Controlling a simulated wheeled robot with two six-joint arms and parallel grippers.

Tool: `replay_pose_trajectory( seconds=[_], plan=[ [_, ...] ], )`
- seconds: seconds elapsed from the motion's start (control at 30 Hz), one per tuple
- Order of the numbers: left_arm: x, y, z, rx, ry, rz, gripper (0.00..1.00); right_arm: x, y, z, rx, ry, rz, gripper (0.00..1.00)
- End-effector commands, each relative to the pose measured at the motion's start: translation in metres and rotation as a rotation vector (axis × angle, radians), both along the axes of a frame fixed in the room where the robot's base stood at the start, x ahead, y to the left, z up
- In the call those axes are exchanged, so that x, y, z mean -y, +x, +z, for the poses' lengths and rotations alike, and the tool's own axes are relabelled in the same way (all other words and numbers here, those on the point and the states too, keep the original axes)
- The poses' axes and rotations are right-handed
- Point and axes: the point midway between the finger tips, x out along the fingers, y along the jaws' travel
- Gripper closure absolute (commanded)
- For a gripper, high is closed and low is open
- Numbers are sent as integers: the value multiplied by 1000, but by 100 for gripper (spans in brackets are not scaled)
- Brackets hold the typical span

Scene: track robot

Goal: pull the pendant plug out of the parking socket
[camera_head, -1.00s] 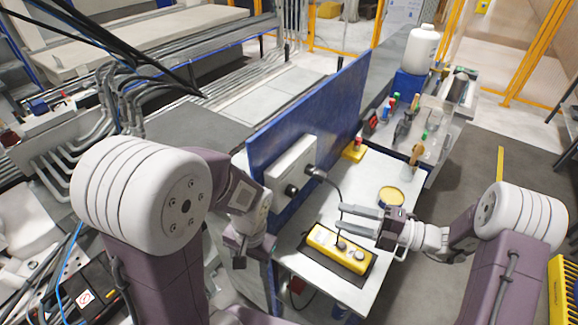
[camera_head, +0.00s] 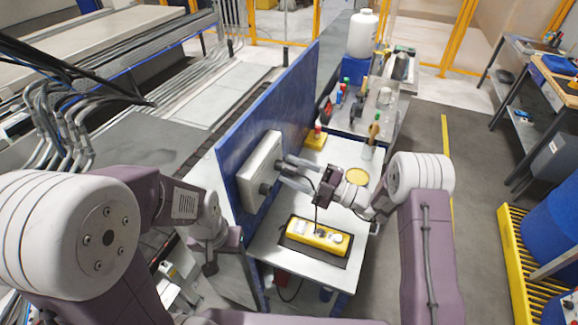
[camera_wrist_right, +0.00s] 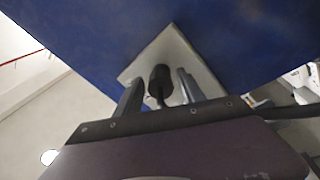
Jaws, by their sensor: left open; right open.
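The white parking socket box (camera_head: 261,170) is fixed on the upright blue panel (camera_head: 228,150). In the right wrist view the black plug (camera_wrist_right: 160,80) stands at the pale box (camera_wrist_right: 180,58), with its cable running toward my gripper. My right gripper (camera_head: 284,168) is open at the box. In the wrist view its two fingers (camera_wrist_right: 158,92) are on either side of the plug, with gaps visible. In the head view the fingers largely hide the plug. The yellow pendant (camera_head: 317,236) lies on the table below. My left gripper (camera_head: 210,267) is open and low, left of the panel.
A second dark round fitting (camera_head: 265,190) sits lower on the box. A cluttered bench with a white bottle (camera_head: 363,34) stands behind. Open floor lies to the right.

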Motion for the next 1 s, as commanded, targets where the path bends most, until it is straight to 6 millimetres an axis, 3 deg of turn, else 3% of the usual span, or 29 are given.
replay_pose_trajectory(
  seconds=[0.2,1.0],
  plan=[
    [0,0,4,0,0,0,42,-8,2,1,-1,-1,1,54],
    [0,0,10,-1,0,0,42,-7,2,1,0,-1,0,54]
  ],
)
